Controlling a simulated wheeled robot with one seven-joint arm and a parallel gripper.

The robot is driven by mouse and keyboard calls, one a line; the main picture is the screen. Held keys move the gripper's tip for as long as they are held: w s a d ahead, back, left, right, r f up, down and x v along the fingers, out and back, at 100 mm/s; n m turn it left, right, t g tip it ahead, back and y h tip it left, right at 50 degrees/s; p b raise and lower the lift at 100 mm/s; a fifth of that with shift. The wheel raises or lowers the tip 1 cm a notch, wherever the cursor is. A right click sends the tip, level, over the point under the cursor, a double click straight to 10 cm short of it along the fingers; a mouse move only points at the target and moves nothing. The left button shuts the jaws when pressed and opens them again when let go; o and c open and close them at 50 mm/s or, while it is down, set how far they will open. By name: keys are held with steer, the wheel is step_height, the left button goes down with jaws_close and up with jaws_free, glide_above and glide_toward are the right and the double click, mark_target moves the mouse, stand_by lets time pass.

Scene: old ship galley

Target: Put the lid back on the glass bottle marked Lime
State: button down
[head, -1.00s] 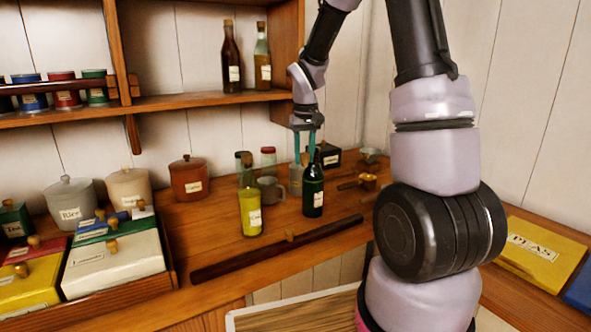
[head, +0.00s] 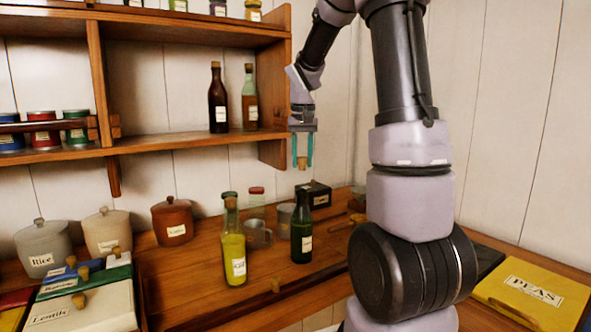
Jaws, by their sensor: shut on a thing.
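My gripper (head: 302,150) is shut on a small brown cork lid (head: 302,163), held in the air between its teal fingers. Below it in the picture, apart from it, a dark green glass bottle (head: 302,238) with a white label stands upright on the wooden counter. No stopper shows on its top. To its left stands a glass bottle of yellow-green liquid (head: 234,258), also labelled.
A grey mug (head: 258,236), a red-topped jar (head: 257,205) and a dark box (head: 318,195) stand behind the bottles. Canisters and labelled boxes fill the left. The shelf (head: 190,139) with two corked bottles is left of my gripper. A yellow PEAS box (head: 533,295) lies right.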

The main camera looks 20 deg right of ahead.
steer(key=shift+f, duration=3.1)
steer(key=shift+f, duration=0.15)
jaws_free()
steer(key=shift+r, duration=3.5)
